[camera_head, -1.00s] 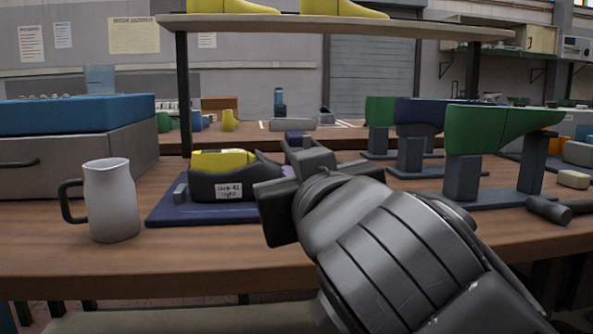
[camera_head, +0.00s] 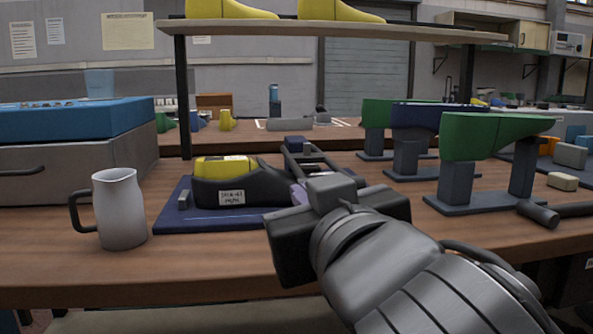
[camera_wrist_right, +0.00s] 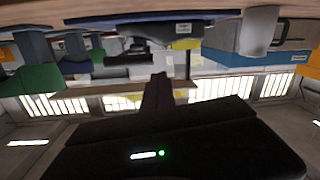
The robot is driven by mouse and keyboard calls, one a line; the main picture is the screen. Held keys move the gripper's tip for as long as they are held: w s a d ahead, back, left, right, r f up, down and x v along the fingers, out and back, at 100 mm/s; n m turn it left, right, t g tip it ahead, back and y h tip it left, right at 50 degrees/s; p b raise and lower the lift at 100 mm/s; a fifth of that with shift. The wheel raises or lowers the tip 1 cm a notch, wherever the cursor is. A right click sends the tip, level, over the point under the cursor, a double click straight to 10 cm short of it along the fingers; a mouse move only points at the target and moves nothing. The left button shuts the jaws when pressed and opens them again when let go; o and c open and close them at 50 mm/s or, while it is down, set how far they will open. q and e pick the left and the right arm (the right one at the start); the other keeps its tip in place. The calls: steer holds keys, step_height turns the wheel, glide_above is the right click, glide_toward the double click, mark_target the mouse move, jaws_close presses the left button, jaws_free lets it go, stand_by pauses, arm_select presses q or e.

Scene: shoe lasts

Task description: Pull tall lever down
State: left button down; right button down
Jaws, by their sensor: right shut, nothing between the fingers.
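No tall lever can be made out clearly. A dark grey mechanism (camera_head: 312,160) with a dark block on top stands behind my right gripper, partly hidden by it. To its left, a black holder (camera_head: 238,188) with a white label carries a yellow shoe last (camera_head: 222,168) on a dark blue base plate (camera_head: 190,218). My right gripper (camera_head: 328,190) is in front of the mechanism, above the table's front part, its fingertips largely hidden in the head view. In the upside-down right wrist view, its dark fingers (camera_wrist_right: 158,88) are together with nothing between them. My left gripper is not in view.
A white jug (camera_head: 120,210) stands at the left front, beside a grey cabinet with a blue top (camera_head: 75,118). Green lasts (camera_head: 480,132) on grey stands and a dark hammer-like tool (camera_head: 540,214) are at the right. A shelf (camera_head: 330,29) spans above.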

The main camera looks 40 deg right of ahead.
steer(key=shift+s+a+f, duration=0.3)
steer(key=shift+s+f, duration=0.05)
steer(key=shift+s, duration=0.25)
steer(key=shift+s+a+f, duration=0.3)
steer(key=shift+s+f, duration=0.05)
steer(key=shift+s, duration=0.3)
steer(key=shift+s+a+f, duration=0.3)
steer(key=shift+s+f, duration=0.05)
steer(key=shift+s, duration=0.25)
